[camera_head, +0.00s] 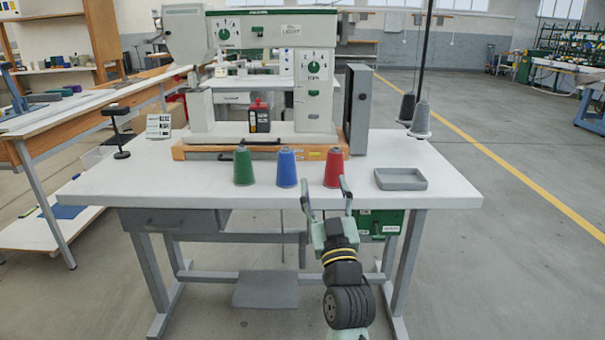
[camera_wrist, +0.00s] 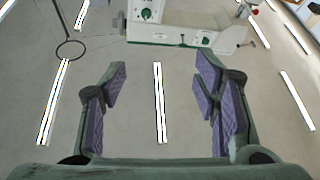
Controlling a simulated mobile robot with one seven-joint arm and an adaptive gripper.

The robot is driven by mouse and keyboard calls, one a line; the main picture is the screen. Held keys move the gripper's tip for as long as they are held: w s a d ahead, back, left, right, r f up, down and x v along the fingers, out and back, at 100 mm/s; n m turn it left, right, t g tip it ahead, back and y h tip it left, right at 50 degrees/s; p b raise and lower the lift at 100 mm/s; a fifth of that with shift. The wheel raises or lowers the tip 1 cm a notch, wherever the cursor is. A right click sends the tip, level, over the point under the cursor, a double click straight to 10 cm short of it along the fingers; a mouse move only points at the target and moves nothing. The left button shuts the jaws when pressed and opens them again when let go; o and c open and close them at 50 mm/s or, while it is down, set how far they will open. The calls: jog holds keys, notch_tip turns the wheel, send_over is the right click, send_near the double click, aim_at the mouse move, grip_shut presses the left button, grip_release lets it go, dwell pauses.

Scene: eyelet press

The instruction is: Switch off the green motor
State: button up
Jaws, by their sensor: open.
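The green motor (camera_head: 380,226) is a dark green box under the right part of the tabletop, behind my gripper in the head view. It carries small labels, and my gripper's right side is close in front of its left edge. Its switch is too small to make out. My gripper (camera_head: 326,188) is raised at the table's front edge, to the left of the motor in the picture, with its fingers spread and nothing between them. The wrist view shows the two padded fingers (camera_wrist: 160,90) apart and empty. The motor does not show in the wrist view.
The white table (camera_head: 330,185) carries the press (camera_head: 314,95), green (camera_head: 243,168), blue (camera_head: 287,168) and red (camera_head: 333,168) thread cones, and a grey tray (camera_head: 401,179). A foot pedal (camera_head: 265,290) sits low between the legs. Floor to the right is clear.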

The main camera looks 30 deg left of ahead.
jog(key=s+a+r+n+y, duration=0.1)
jog(key=s+a+r+y, duration=0.1)
jog(key=s+r, duration=0.3)
jog(key=shift+r, duration=0.2)
jog(key=shift+w, duration=0.1)
